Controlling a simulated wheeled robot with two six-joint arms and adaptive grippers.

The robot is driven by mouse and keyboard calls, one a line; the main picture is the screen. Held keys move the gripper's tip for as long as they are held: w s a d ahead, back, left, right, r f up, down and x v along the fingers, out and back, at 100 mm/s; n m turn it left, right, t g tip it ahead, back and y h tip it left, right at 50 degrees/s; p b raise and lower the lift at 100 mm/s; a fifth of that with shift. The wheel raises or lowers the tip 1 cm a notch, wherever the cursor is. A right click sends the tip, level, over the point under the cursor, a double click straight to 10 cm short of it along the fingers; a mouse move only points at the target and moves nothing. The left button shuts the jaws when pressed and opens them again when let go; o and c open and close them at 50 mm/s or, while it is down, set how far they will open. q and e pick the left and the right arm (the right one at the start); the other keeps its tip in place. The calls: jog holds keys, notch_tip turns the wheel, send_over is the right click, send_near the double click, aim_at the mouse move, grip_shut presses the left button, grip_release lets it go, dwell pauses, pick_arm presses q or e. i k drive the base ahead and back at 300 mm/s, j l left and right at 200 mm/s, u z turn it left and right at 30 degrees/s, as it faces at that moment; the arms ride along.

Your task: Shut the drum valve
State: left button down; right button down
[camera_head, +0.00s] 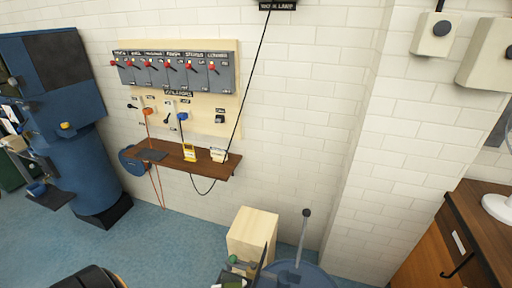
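A blue drum (312,279) is at the bottom edge, cut off by the frame, with only its top part in view. A grey rod with a dark round knob (306,213) stands up from it, tilted slightly right. I cannot make out a valve on the drum or tell whether one is open or shut. Neither of my grippers can be made out in this view.
A pale wooden block (252,233) stands beside the drum, with small green items (236,263) before it. A brown wall shelf (185,160) hangs below a switch panel. A blue machine (75,140) stands left, a wooden cabinet (455,240) right.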

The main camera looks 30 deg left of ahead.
aim_at(233, 258)
jog(key=u, duration=1.25)
